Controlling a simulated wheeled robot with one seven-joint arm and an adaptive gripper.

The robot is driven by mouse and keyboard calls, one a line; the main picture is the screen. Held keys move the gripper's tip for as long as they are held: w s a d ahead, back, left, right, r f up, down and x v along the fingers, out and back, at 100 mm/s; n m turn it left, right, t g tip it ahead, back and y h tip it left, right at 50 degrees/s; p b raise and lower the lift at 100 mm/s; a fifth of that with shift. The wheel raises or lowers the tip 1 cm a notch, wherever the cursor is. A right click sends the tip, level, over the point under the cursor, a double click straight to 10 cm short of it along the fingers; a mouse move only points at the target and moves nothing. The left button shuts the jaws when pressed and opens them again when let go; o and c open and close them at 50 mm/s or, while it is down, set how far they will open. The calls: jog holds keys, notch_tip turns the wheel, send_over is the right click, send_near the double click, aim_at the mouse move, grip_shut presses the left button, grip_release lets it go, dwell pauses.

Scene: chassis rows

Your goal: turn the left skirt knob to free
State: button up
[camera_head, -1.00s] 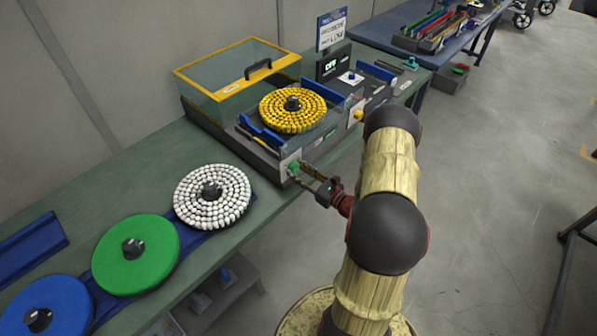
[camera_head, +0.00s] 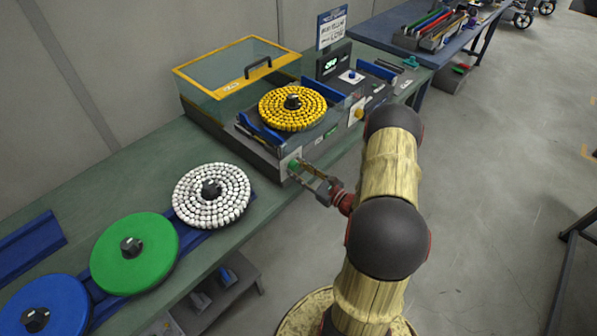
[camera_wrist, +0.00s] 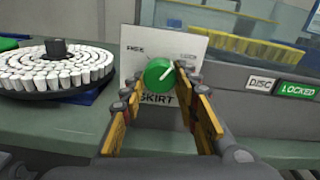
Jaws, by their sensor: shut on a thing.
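The left skirt knob is a round green knob (camera_wrist: 158,73) with a white pointer mark, on a white plate (camera_wrist: 140,52) marked SKIRT. In the wrist view its pointer aims up and right, away from the FREE label at the upper left; the right label is too blurred to read. In the head view the knob (camera_head: 293,164) sits on the front corner of the grey machine (camera_head: 262,158). My gripper (camera_wrist: 160,84) has a yellow-sided finger on each side of the knob and is shut on it. The right finger hides part of the plate.
A white-covered disc (camera_head: 232,207) and a green disc (camera_head: 150,262) stand on the bench at left. A disc of yellow pieces (camera_head: 275,112) lies in the machine. A green LOCKED sign (camera_wrist: 297,90) is beside a DISC label.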

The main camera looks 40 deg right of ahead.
jog(key=n+b, duration=0.2)
jog(key=n, duration=0.2)
jog(key=shift+d+f+n+b, duration=0.1)
jog(key=shift+f+n+b, duration=0.05)
jog(key=shift+n+b, duration=0.2)
jog(key=n+b, duration=0.3)
jog(key=shift+n, duration=0.25)
jog(key=n+b, duration=0.5)
jog(key=shift+r+n+b, duration=0.2)
jog(key=shift+n+b, duration=0.9)
jog(key=shift+b, duration=0.05)
jog(key=o, duration=1.2)
jog(key=shift+d+r, duration=0.1)
jog(key=shift+c, duration=0.2)
